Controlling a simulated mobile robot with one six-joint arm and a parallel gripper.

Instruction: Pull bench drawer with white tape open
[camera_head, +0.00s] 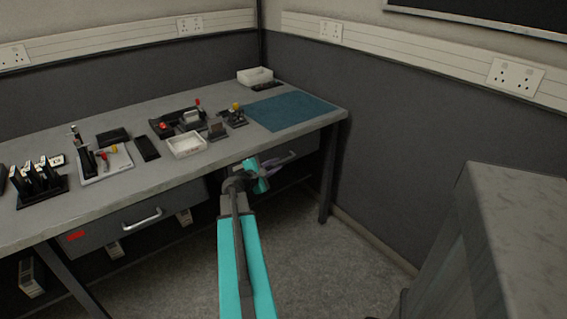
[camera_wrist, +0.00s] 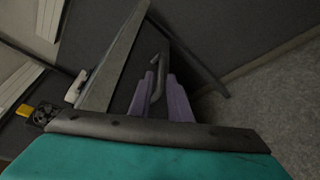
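The right-hand bench drawer (camera_head: 304,147) is under the bench top, with its grey front partly hidden by my arm. Its bar handle (camera_head: 284,159) shows beside my gripper (camera_head: 272,164). In the wrist view, my gripper's two purple fingers (camera_wrist: 165,98) are apart. The handle (camera_wrist: 157,75) runs into the gap between them, nearer the left finger; I cannot tell whether they touch. The drawer looks shut. No white tape shows on it in either view. The left-hand drawer (camera_head: 120,226) has red tape (camera_head: 76,236) and a bar handle, and looks shut.
The bench top (camera_head: 225,150) carries a white tray (camera_head: 187,145), tool holders and a blue mat (camera_head: 290,112). A bench leg (camera_head: 327,175) stands right of the drawer. A grey cabinet (camera_head: 520,215) is at right. Floor (camera_head: 330,270) between is clear.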

